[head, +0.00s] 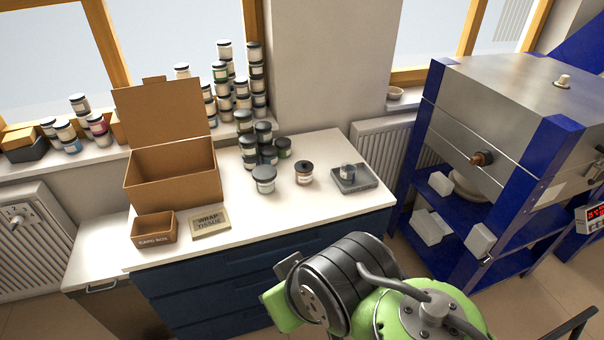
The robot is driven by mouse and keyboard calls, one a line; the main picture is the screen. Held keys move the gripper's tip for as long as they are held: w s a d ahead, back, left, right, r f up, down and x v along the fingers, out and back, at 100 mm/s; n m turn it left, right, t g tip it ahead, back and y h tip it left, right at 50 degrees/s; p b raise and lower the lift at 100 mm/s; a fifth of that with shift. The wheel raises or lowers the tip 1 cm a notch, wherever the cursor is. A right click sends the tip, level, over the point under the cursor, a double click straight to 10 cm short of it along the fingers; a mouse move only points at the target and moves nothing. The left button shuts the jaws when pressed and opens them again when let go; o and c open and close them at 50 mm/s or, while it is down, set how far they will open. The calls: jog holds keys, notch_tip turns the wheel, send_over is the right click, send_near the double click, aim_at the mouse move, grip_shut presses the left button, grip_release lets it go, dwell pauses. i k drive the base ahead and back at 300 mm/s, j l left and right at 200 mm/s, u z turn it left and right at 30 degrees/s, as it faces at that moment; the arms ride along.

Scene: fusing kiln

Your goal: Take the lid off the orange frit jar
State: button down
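A small jar (304,175) with a brownish-orange tint and a dark cap stands alone on the white counter, right of the middle. It looks like the orange frit jar; its lid appears to be on. Just left of it stands a wider jar with a grey lid (264,178). To its right a small glass jar (347,172) stands in a grey tray (366,184); its contents are too small to make out. My green and black arm is at the bottom, in front of the counter and apart from the jars. My gripper's fingers cannot be seen.
Several dark-lidded jars (248,145) cluster behind the single jars. An open cardboard box (165,183), a small caps box (153,230) and a wrap tissue pack (210,223) are on the left. A blue-framed kiln (511,115) stands right. The counter's front middle is clear.

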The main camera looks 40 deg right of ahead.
aim_at(301, 166)
jog(key=i+l+z, duration=0.1)
jog(key=i+l, duration=0.6)
jog(key=i, duration=0.1)
